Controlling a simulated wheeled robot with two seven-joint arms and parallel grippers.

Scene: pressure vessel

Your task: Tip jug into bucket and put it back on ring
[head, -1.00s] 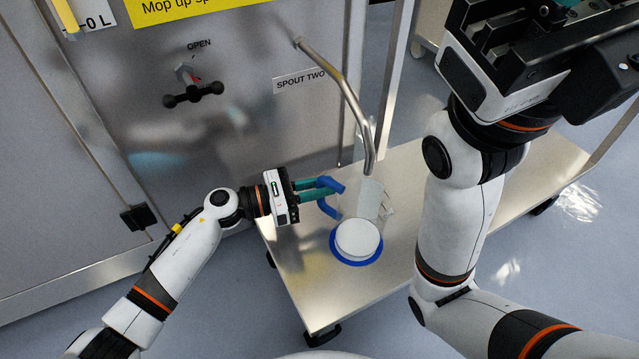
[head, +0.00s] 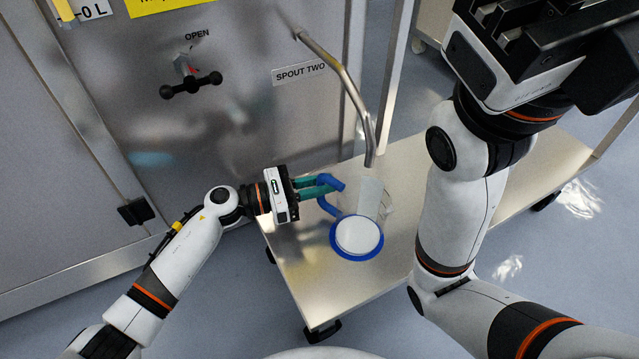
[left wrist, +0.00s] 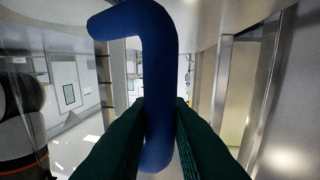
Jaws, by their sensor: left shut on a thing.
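The clear jug (head: 372,197) has a blue handle (head: 325,192) on its left side and a pale panel on its wall. My left gripper (head: 318,187) is shut on this handle, coming from the left. In the left wrist view, the dark green fingers pinch the blue handle (left wrist: 158,85) from both sides. The blue ring (head: 336,245) lies on the trolley top, with a white disc inside it. The jug overlaps the ring's far side; I cannot tell whether they touch. My right gripper (head: 535,45) is at the upper right, its fingertips cut off. No bucket shows.
The steel spout (head: 345,85) hangs down just behind the jug, near its top. A steel vessel wall with a black valve handle (head: 191,86) stands behind my left arm. The trolley top (head: 310,275) is bare in front and to the right.

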